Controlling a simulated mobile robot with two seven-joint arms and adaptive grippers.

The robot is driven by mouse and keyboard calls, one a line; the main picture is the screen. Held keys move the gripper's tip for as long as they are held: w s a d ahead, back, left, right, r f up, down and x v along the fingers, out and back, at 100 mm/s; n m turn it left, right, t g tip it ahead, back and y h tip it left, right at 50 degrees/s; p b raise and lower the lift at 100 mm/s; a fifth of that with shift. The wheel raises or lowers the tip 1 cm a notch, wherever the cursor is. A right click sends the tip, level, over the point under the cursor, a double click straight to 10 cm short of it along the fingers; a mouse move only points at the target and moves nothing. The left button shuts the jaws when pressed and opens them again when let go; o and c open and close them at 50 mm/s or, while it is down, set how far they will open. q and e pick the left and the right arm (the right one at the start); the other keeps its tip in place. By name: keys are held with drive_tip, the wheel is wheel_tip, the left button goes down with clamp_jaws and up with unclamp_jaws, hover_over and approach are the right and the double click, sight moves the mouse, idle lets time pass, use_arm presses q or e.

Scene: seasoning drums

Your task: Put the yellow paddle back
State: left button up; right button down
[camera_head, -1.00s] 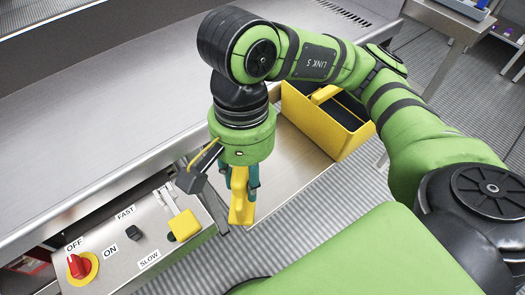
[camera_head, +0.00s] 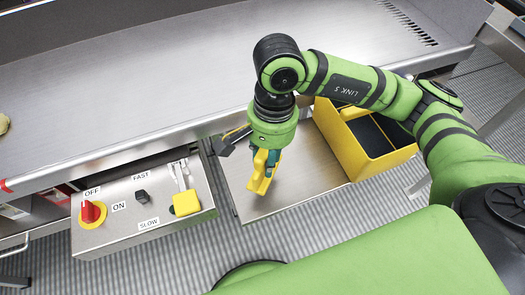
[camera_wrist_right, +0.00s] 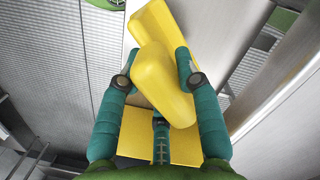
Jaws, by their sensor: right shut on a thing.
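The yellow paddle (camera_head: 260,175) hangs from my right gripper (camera_head: 269,160), over the steel shelf. My right gripper is shut on it. In the right wrist view the paddle (camera_wrist_right: 160,85) has a rounded yellow part between the two teal fingers of my right gripper (camera_wrist_right: 160,75). More yellow shows above and below that part; I cannot tell how all of it joins. A yellow open box with dark compartments (camera_head: 366,140) stands right of the gripper, apart from the paddle. My left gripper is not in view.
The steel shelf (camera_head: 285,198) is bare below the paddle. A control box (camera_head: 150,218) with a red knob (camera_head: 91,212) and a yellow-covered switch (camera_head: 186,202) is to the left. The long steel trough (camera_head: 170,85) runs behind. Grey ribbed floor (camera_head: 330,228) lies in front.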

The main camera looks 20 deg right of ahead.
drive_tip(key=w+f, duration=0.2)
drive_tip(key=w, duration=0.1)
drive_tip(key=shift+w, duration=0.2)
wheel_tip(320, 180, down, 4)
drive_tip(key=shift+r+p, duration=0.15)
drive_tip(key=shift+p, duration=0.75)
drive_tip(key=shift+f, duration=0.25)
drive_tip(key=shift+f+b, duration=0.1)
drive_tip(key=shift+b, duration=0.2)
drive_tip(key=c, duration=0.9)
unclamp_jaws()
